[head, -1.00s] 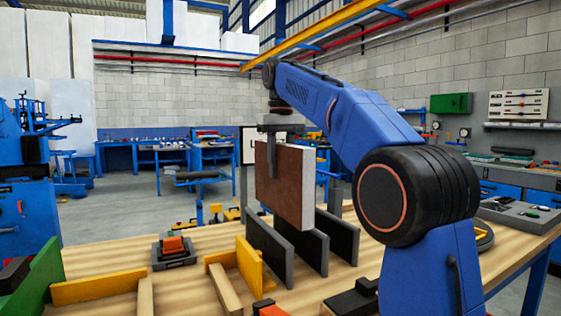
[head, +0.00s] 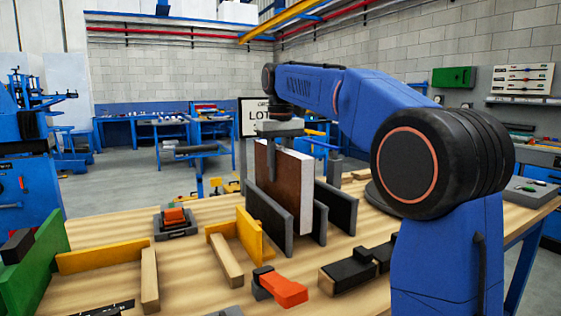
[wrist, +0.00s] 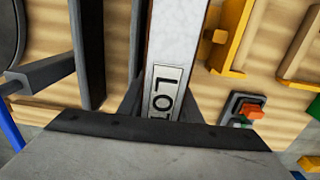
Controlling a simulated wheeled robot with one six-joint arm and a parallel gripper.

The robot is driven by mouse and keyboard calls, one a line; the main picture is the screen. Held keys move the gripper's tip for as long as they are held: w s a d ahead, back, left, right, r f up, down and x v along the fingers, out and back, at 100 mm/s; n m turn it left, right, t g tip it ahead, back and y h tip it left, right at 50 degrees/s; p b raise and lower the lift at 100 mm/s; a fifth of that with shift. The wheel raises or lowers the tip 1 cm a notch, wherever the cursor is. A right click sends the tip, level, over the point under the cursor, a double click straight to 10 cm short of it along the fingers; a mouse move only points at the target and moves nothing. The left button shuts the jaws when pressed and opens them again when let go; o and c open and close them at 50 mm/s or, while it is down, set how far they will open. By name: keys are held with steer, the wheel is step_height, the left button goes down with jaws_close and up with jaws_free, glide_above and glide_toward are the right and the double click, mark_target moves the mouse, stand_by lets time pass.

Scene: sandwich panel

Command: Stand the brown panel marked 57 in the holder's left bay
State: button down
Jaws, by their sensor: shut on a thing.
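The brown panel (head: 283,180) is upright in my gripper (head: 270,165), its brown face toward the left and its pale edge toward me. I cannot see the number 57. In the wrist view the panel's pale top edge (wrist: 178,45), with a label reading "LOT", lies between the fingers of the gripper (wrist: 165,100), which is shut on it. The holder (head: 268,222) has dark upright walls. The panel stands between its left and middle walls, over or in the left bay. Its lower part is hidden by the left wall, so I cannot tell whether it touches the base.
A yellow angled fixture (head: 248,235) and a wooden strip (head: 227,262) lie left of the holder. An orange-and-black clamp (head: 280,288) and a black-topped block (head: 352,270) are in front. A green plate (head: 35,262) stands at the left edge. The right bay looks empty.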

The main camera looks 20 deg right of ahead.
mark_target(281, 148)
steer(key=shift+f, duration=2.05)
steer(key=shift+s, duration=0.3)
steer(key=c, duration=1.2)
jaws_free()
step_height(281, 148, up, 12)
